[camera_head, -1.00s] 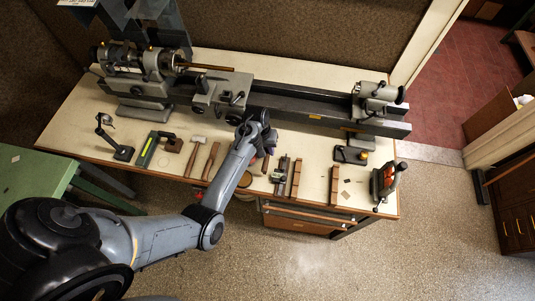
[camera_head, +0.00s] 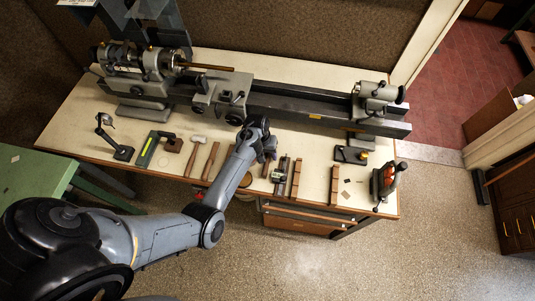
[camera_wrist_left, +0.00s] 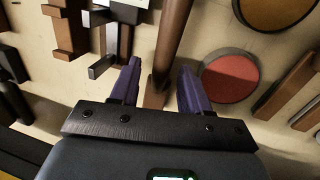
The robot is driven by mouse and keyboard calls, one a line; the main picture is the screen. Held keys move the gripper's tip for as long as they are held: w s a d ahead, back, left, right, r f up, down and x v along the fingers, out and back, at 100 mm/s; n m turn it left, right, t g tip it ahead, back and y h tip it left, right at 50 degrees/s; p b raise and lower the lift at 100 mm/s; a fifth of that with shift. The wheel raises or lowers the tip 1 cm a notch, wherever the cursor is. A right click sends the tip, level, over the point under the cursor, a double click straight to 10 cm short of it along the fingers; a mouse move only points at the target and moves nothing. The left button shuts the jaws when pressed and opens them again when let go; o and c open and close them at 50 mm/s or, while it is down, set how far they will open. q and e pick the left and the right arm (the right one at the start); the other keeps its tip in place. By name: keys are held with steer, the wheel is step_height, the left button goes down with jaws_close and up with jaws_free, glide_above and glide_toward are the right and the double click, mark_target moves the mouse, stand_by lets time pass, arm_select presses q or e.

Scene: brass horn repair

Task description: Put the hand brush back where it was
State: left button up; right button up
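My left gripper (camera_head: 267,152) is over the front middle of the bench, among a row of hand tools. In the left wrist view, its two purple fingers (camera_wrist_left: 160,88) are spread apart. A brown wooden handle (camera_wrist_left: 173,38) with a square-cut end runs into the gap between them. It may be the hand brush, but no bristles show and I cannot tell for sure. I see bare gap beside it, and no finger clearly presses on it. In the head view the handle (camera_head: 265,168) shows just below the gripper. My right gripper is in neither view.
A lathe (camera_head: 290,103) spans the back of the bench. A mallet (camera_head: 195,150), a wooden-handled tool (camera_head: 211,161) and stepped wooden blocks (camera_head: 296,180) lie along the front. A red disc (camera_wrist_left: 230,76) lies close to the fingers. A green table (camera_head: 35,172) stands at left.

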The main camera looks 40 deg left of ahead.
arm_select(q)
steer(key=shift+r, duration=0.1)
step_height(320, 180, up, 12)
steer(key=a, duration=0.2)
steer(key=shift+s+a+p, duration=0.15)
steer(key=shift+s+p, duration=0.15)
steer(key=shift+s, duration=0.05)
stand_by(0.5)
